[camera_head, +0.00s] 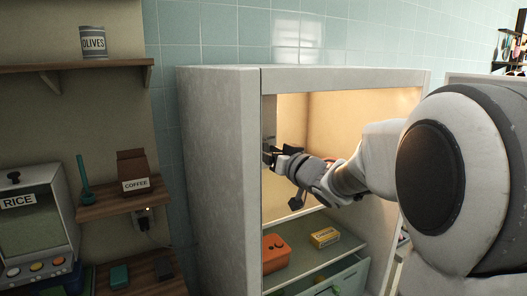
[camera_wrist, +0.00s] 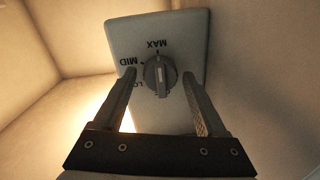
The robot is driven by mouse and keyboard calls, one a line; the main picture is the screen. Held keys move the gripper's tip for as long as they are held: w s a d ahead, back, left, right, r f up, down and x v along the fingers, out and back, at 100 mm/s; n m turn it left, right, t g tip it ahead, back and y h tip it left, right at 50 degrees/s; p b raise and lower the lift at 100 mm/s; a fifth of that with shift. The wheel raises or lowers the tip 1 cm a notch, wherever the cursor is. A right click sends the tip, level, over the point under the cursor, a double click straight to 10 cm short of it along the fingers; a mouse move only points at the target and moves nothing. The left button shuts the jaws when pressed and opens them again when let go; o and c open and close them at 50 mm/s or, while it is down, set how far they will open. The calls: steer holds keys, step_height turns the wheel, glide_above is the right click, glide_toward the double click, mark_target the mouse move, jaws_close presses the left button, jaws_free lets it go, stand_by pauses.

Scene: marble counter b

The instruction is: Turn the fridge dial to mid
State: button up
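The fridge dial (camera_wrist: 160,88) is a round grey knob with a raised grip bar and a pale line. It sits on a light panel (camera_wrist: 190,30) with upside-down labels. MAX is above the dial, MID to its left, and a partly hidden LO label below left. The grip bar looks roughly vertical, on the MAX side; the exact setting is hard to tell. My gripper (camera_wrist: 159,76) is open, its fingers on either side of the dial with small gaps. In the head view my gripper (camera_head: 270,154) is inside the fridge (camera_head: 218,170) near its left wall; the dial is hidden there.
Below my arm, a fridge shelf (camera_head: 312,262) holds a red-orange container (camera_head: 275,254) and a yellow box (camera_head: 324,237). A green drawer (camera_head: 350,280) is underneath. Wall shelves with a coffee bag (camera_head: 134,172) and olives can (camera_head: 93,42) stand left, outside.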

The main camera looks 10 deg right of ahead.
jaws_close()
steer(key=shift+n, duration=0.4)
steer(key=n+b, duration=0.6)
steer(key=n, duration=0.4)
steer(key=shift+n+h, duration=0.3)
steer(key=shift+r+b, duration=0.1)
steer(key=shift+b, duration=0.2)
